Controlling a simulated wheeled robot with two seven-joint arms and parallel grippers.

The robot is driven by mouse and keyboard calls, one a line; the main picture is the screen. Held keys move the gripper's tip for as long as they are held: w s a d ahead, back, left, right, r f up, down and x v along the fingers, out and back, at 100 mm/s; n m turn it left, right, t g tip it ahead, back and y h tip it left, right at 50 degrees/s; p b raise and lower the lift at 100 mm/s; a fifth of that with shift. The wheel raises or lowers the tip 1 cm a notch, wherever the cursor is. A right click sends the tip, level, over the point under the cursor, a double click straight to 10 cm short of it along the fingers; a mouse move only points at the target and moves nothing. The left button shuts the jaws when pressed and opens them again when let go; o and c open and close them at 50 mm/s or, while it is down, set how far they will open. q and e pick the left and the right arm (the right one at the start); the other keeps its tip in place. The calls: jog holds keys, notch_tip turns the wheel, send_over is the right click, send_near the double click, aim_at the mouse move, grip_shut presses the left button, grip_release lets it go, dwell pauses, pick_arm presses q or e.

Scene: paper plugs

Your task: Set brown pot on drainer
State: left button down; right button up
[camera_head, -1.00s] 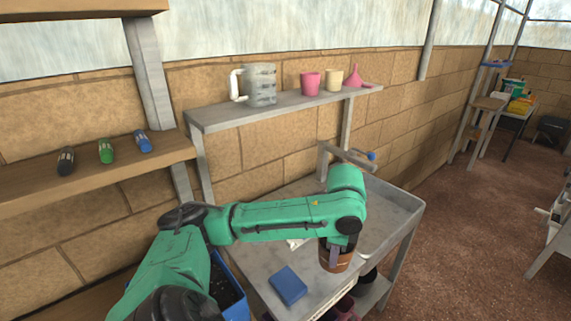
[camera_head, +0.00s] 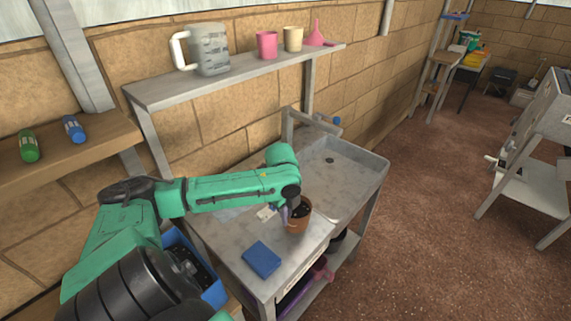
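The brown pot (camera_head: 303,216), with dark soil inside, stands upright on the grey sink unit (camera_head: 225,250), on the flat drainer side just left of the basin. My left gripper (camera_head: 285,215) points down at the pot's left side, close to its rim. Only one finger shows clearly, so I cannot tell whether it grips the pot or is just beside it. My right gripper is out of view.
The basin (camera_head: 335,165) is empty, with a tap (camera_head: 315,121) behind. A shelf (camera_head: 240,76) with a jug and cups hangs above. A blue crate (camera_head: 213,290) stands at left.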

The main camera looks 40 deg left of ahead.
aim_at(287, 229)
pick_arm(q)
notch_tip(287, 229, down, 3)
jog(key=shift+s+d+f, duration=0.1)
jog(key=shift+d, duration=0.05)
jog(key=shift+f, duration=0.2)
jog(key=c, duration=1.1)
grip_release()
jog(key=r, duration=0.8)
jog(key=s+r, duration=0.1)
jog(key=r, duration=0.3)
